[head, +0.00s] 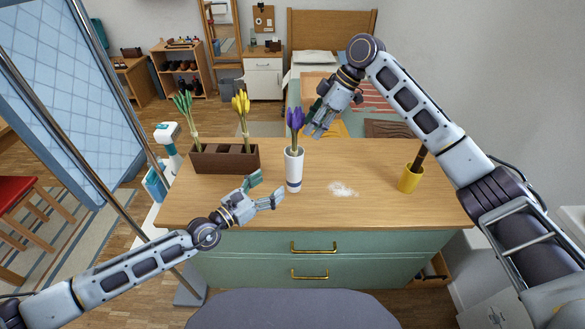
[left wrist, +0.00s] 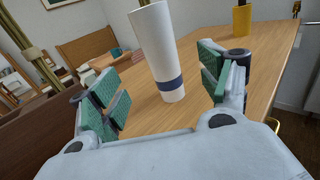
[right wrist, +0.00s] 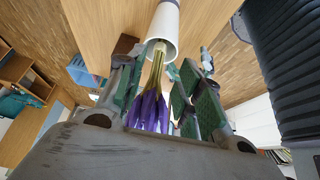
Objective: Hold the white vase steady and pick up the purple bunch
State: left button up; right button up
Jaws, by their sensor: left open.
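The white vase (head: 294,168) with a dark blue band stands upright on the wooden table, right of the brown planter. The purple bunch (head: 296,119) stands in it, its flowers above the rim. My left gripper (head: 266,190) is open just left of the vase. In the left wrist view the vase (left wrist: 158,50) shows between the spread fingers, a little beyond them. My right gripper (head: 315,122) is open beside the flowers on their right. In the right wrist view the purple bunch (right wrist: 152,108) lies between its fingers; I cannot tell whether they touch it.
The brown planter (head: 225,160) holds a white-stemmed green bunch (head: 186,112) and a yellow bunch (head: 241,106). White powder (head: 342,189) lies right of the vase. A yellow cup (head: 410,179) stands at the right with a dark handle in it. Both green drawers (head: 310,247) are shut.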

aim_at(288, 171)
pick_arm(q)
jog(key=shift+x, duration=5.85)
